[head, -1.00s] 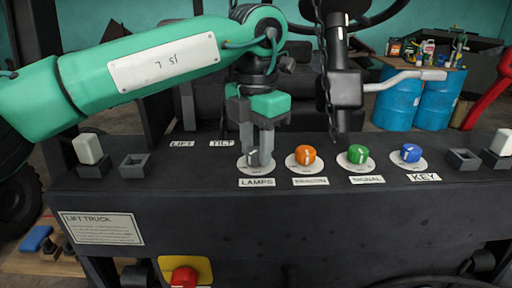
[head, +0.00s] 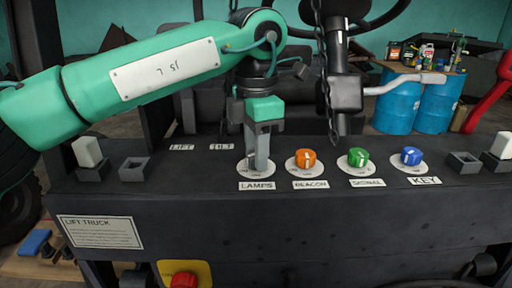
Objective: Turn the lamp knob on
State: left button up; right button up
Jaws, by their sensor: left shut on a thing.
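The lamp knob sits on the white round plate (head: 243,170) above the label LAMPS (head: 257,186) on the dark dashboard. The knob itself is mostly hidden by my fingers. My left gripper (head: 257,163) comes down from above on that plate, and its fingers are shut on the lamp knob. The gripper looks turned about its upright axis, with one finger nearer to the camera than the other. The knob's pointer cannot be made out. My right gripper is not in view.
To the right stand an orange beacon knob (head: 305,158), a green signal knob (head: 358,157) and a blue key knob (head: 411,155). A hanging chain (head: 326,75) and a black lever column (head: 343,90) rise close to the right of my left gripper. White rocker switches sit at both ends.

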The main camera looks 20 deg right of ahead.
pick_arm(q)
jog(key=o, duration=1)
jog(key=shift+r, duration=0.5)
notch_tip(320, 180, up, 13)
jog(key=b, duration=0.1)
jog(key=shift+f, duration=0.1)
